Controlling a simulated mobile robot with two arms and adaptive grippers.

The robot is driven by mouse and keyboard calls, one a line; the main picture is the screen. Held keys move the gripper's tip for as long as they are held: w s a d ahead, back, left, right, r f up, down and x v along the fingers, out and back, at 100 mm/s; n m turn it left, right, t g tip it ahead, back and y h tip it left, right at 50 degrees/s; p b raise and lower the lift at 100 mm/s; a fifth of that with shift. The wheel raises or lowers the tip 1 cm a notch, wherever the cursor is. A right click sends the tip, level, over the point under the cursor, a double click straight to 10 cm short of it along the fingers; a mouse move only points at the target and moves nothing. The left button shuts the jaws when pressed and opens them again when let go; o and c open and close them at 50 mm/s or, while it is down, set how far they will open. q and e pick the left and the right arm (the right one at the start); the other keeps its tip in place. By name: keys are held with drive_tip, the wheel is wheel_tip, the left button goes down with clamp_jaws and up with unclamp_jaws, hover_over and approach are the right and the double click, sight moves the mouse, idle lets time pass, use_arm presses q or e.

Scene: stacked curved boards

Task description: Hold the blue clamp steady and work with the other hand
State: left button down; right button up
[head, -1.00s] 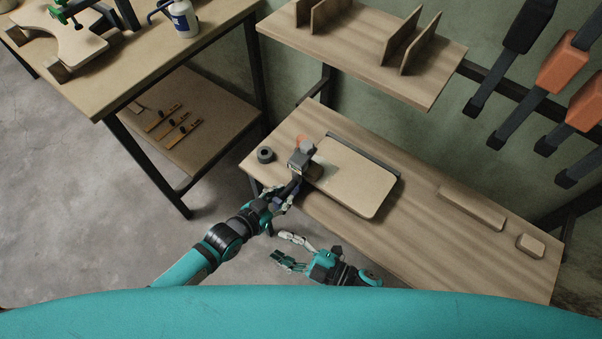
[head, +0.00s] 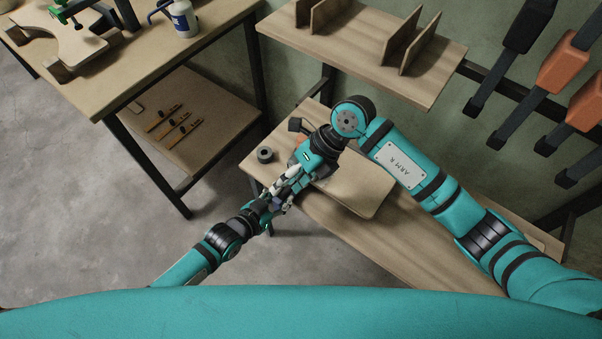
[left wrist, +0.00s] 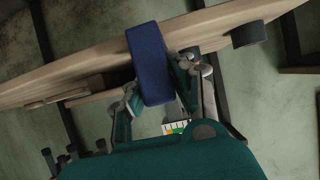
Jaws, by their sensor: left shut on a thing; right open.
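The blue clamp's dark blue bar (left wrist: 148,58) stands at the edge of the wooden bench top in the left wrist view. My left gripper (left wrist: 155,92) is shut on it, with fingers on both sides. In the head view my left gripper (head: 273,203) is at the bench's front edge. My right gripper (head: 285,184) is open, reaching down right beside the left one, its pale fingers close to the clamp. Whether it touches the clamp I cannot tell. My right arm hides most of the clamp's upper part and part of the pale board (head: 358,190).
A dark ring (head: 265,155) lies on the bench left of my arm. A wooden shelf (head: 440,85) with upright panels is above the bench. Orange and black clamps (head: 560,65) hang at the right. Another workbench (head: 110,80) stands at the left.

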drive_tip(key=w+d+r+n+t+h, duration=0.2)
drive_tip(key=w+d, duration=0.1)
drive_tip(key=w, duration=0.3)
drive_tip(key=w+d+r+n+t+h, duration=0.1)
drive_tip(key=w+d+r+t+h, duration=0.15)
drive_tip(key=w, duration=0.25)
drive_tip(key=shift+y, duration=0.25)
drive_tip(key=shift+d+x, duration=0.2)
drive_tip(key=shift+x, duration=1.6)
drive_tip(key=shift+d+x, duration=0.15)
drive_tip(key=shift+x, duration=1.7)
drive_tip(key=shift+w+d, duration=0.1)
drive_tip(key=c, duration=0.8)
drive_tip(key=shift+m, duration=0.8)
drive_tip(key=shift+m+t+h, duration=0.35)
drive_tip(key=shift+m+h, duration=0.05)
drive_tip(key=shift+m, duration=0.6)
